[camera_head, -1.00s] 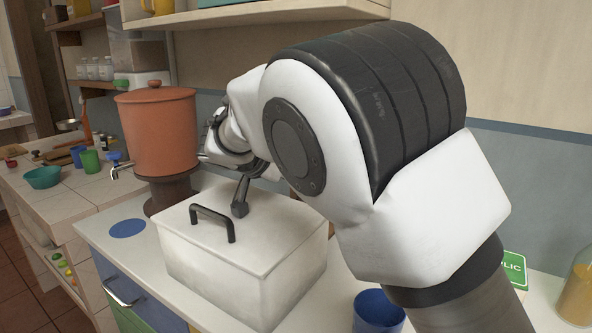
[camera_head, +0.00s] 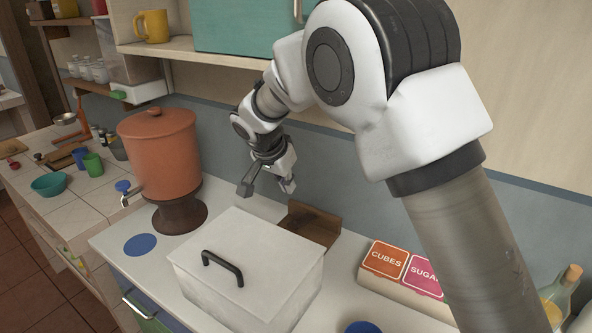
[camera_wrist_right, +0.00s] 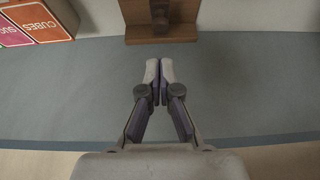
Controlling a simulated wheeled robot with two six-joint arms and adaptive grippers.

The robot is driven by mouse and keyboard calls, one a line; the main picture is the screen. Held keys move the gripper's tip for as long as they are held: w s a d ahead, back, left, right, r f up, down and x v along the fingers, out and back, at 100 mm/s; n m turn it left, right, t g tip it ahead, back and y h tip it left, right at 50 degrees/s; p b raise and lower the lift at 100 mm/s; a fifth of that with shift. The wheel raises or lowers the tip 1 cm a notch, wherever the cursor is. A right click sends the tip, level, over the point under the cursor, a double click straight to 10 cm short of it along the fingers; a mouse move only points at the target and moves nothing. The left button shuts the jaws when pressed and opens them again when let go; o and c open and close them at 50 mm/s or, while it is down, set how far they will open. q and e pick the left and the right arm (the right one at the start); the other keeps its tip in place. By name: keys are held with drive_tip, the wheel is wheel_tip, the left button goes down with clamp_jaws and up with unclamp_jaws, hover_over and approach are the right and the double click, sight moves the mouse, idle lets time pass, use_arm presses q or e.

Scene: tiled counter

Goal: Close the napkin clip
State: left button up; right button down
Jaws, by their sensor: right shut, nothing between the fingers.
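A brown wooden holder (camera_head: 312,223), which looks to be the napkin clip, stands on the counter behind the white box, against the wall. The box hides its lower front. I cannot tell from here whether it is open or closed. In the right wrist view the wooden holder (camera_wrist_right: 160,36) shows at the top, beyond the fingertips and apart from them. My right gripper (camera_head: 266,187) is above the counter, up and to the left of the holder. In the wrist view its fingertips (camera_wrist_right: 160,70) meet, with nothing between them. My left gripper is in no view.
A white lidded box (camera_head: 260,250) with a black handle stands in front of the holder. An orange dispenser (camera_head: 160,155) is at left. CUBES and SUGAR boxes (camera_head: 386,259) stand at right. A shelf with a teal cabinet (camera_head: 240,25) hangs above.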

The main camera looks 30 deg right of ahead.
drive_tip(key=p, duration=0.2)
hover_over(293, 225)
drive_tip(key=w+d, duration=0.1)
drive_tip(key=d, duration=0.1)
wheel_tip(293, 225, down, 9)
drive_tip(key=shift+a+r, duration=0.1)
drive_tip(key=shift+a, duration=0.05)
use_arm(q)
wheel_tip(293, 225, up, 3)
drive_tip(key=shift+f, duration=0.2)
use_arm(e)
drive_tip(key=f+b, duration=0.1)
drive_tip(key=b, duration=0.1)
drive_tip(key=a+f+b, duration=0.1)
drive_tip(key=b, duration=0.2)
drive_tip(key=s+a+f+b, duration=0.1)
drive_tip(key=b, duration=0.1)
drive_tip(key=shift+s+a+f, duration=0.1)
drive_tip(key=shift+f, duration=0.3)
drive_tip(key=shift+a, duration=0.1)
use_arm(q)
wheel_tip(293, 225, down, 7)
use_arm(e)
drive_tip(key=shift+s+r, duration=0.15)
drive_tip(key=shift+r, duration=0.05)
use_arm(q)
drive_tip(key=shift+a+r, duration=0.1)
